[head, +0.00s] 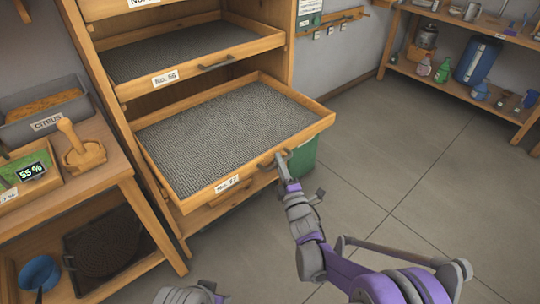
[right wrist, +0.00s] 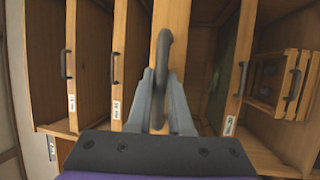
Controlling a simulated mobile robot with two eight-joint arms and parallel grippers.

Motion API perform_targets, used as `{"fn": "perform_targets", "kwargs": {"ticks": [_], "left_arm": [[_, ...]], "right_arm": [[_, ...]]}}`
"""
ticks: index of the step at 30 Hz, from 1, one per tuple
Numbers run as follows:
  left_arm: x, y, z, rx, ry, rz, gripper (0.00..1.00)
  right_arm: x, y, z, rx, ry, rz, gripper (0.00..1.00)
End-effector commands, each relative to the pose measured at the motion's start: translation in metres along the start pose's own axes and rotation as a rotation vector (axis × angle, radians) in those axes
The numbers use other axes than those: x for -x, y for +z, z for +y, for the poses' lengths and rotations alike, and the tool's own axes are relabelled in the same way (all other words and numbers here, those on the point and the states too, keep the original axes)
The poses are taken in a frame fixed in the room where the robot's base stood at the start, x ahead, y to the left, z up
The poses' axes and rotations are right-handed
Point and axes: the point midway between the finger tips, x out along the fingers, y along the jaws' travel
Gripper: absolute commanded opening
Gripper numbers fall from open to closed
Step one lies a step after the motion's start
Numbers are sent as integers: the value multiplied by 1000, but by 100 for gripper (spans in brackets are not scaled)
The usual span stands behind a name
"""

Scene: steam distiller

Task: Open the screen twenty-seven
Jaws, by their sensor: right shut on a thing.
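The pulled-out screen (head: 230,125) is a wooden-framed tray with grey mesh. It stands well out of the rack, with a label (head: 227,184) on its front that is hard to read but looks like 27. Its dark handle (right wrist: 165,55) runs between the fingers of my right gripper (right wrist: 160,105) in the right wrist view. In the head view, my right gripper (head: 281,158) is shut on this handle at the screen's front. Of my left arm, only a grey part shows at the bottom edge; its fingers are out of sight.
Another screen (head: 185,52), labelled No. 56 or similar, sits above. A green bin (head: 303,160) stands beside the rack, behind the pulled-out screen. A side table (head: 112,160) with a citrus bin (head: 45,124) is at left. The floor (head: 400,165) to the right is clear.

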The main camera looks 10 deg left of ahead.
Motion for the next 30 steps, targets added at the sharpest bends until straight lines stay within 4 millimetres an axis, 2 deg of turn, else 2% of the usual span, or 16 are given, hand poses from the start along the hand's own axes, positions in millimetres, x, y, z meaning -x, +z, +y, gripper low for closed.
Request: {"fn": "perform_targets", "kwargs": {"ticks": [3,10,15,25,26,27,28,30], "left_arm": [[-3,1,0,0,0,-1,50],[-6,1,0,0,0,-1,50],[-6,1,0,0,0,-1,50],[-6,1,0,0,0,-1,50],[-6,1,0,0,0,-1,50],[-6,1,0,0,0,-1,50],[-6,1,0,0,0,-1,50],[-6,1,0,0,0,-1,50]], "right_arm": [[23,11,5,1,1,-3,0],[50,22,11,1,2,-1,0],[57,24,12,0,1,0,0],[57,24,13,0,1,-1,0],[57,24,13,0,1,-1,20],[57,24,13,0,1,-1,27],[57,24,13,0,1,-1,31],[57,24,13,0,1,0,31]]}}
